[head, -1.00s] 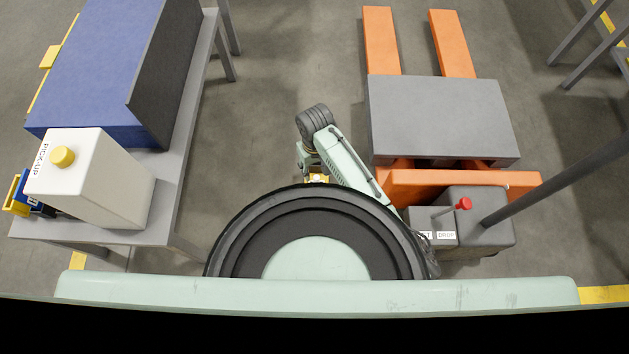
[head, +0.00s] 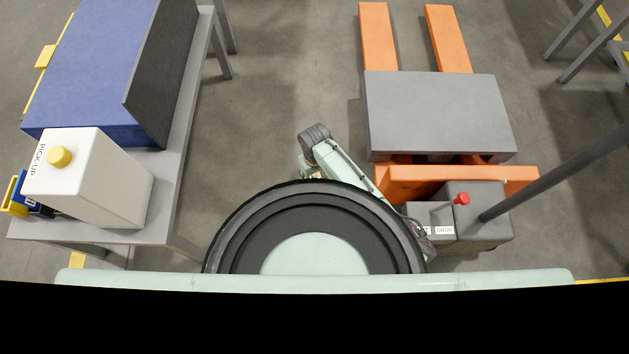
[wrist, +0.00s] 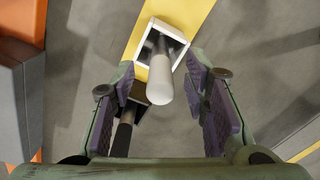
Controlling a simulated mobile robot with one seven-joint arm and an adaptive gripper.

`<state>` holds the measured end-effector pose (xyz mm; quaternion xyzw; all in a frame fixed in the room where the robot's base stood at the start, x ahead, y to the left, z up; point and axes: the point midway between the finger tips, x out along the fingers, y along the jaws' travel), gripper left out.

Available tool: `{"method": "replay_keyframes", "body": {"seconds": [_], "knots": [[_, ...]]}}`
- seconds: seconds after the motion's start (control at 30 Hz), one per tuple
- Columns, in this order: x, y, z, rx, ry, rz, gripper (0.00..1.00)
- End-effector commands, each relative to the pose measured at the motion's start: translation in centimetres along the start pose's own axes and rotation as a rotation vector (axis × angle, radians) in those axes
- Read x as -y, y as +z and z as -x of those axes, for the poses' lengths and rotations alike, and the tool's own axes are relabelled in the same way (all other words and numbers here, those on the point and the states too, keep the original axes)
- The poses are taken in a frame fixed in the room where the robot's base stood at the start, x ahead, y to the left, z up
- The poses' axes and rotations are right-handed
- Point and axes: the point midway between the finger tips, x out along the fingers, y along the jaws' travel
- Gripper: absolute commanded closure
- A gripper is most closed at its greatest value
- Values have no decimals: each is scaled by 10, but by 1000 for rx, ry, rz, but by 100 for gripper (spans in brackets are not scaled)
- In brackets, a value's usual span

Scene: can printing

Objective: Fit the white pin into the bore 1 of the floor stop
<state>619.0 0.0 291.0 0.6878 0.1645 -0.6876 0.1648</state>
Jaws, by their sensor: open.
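The white pin (wrist: 160,82) shows in the wrist view with its rounded end towards the camera. Its far end reaches into a white square frame with a dark inside (wrist: 177,42), on a yellow strip (wrist: 188,12) that may be the floor stop. I cannot tell if this is bore 1 or how deep the pin sits. My gripper (wrist: 163,98) is open, with one finger on each side of the pin and gaps showing on both sides. A dark rod (wrist: 123,134) and a dark block stand beside the left finger. In the head view the pin and gripper are hidden.
An orange pallet jack (head: 455,182) with a grey slab (head: 440,112) stands right of my arm. A grey table (head: 180,185) at left bears a blue box (head: 90,75) and a white PICK-UP box (head: 90,178).

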Motion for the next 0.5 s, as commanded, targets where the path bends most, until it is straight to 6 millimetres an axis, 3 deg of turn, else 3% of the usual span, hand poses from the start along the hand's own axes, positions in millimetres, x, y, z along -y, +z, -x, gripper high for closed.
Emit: {"method": "replay_keyframes", "body": {"seconds": [0.1,0.5], "knots": [[0,0,0,0,0,0,60],[0,0,0,0,-1,0,86]]}}
